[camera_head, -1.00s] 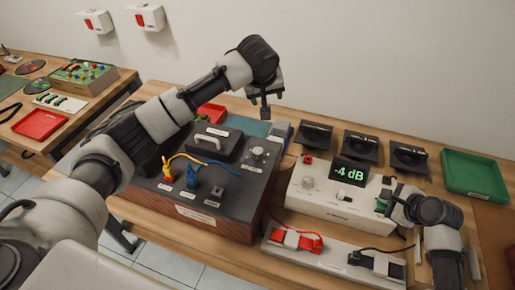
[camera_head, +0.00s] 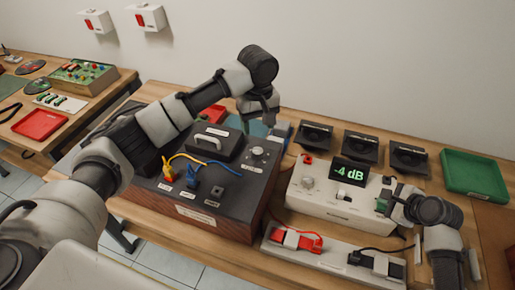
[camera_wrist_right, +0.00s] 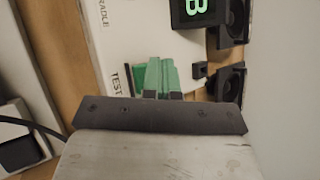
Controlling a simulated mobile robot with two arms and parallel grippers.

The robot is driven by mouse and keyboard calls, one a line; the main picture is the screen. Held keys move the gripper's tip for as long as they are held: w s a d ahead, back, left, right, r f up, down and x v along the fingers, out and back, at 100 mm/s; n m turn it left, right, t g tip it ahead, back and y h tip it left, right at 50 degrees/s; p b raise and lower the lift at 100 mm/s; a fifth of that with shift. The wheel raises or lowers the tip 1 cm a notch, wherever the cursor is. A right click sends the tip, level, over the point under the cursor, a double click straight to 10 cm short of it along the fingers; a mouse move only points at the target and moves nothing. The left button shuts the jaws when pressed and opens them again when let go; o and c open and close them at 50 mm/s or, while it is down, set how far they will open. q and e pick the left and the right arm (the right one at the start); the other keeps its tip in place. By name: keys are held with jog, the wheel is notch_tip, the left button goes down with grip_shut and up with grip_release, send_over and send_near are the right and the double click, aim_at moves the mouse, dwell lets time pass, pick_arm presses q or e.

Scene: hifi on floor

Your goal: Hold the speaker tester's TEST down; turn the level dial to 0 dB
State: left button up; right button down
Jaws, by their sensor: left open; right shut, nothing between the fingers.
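The white speaker tester (camera_head: 325,205) stands at the right of the bench, and its display (camera_head: 349,172) reads -4 dB in green. A pale round dial (camera_head: 308,183) sits at its left. My right gripper (camera_head: 384,201) is shut at the tester's right end, by the green TEST key. In the right wrist view, the green TEST key (camera_wrist_right: 140,80) shows beside the TEST lettering, at the fingertips; whether they press it down I cannot tell. My left gripper (camera_head: 263,120) is open behind the dark box, up and left of the dial and apart from it. Its fingertips are partly hidden.
The dark box (camera_head: 225,215) with plugs, cables and its own knob stands left of the tester. Several black speakers (camera_head: 360,147) stand behind the tester. A green tray (camera_head: 473,174) lies at right. A strip with red and black clips (camera_head: 330,258) lies in front.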

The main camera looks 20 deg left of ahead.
aim_at(258, 150)
pick_arm(q)
notch_tip(258, 150, down, 10)
jog(key=shift+r, duration=0.1)
dwell(0.4)
jog(key=c, duration=0.9)
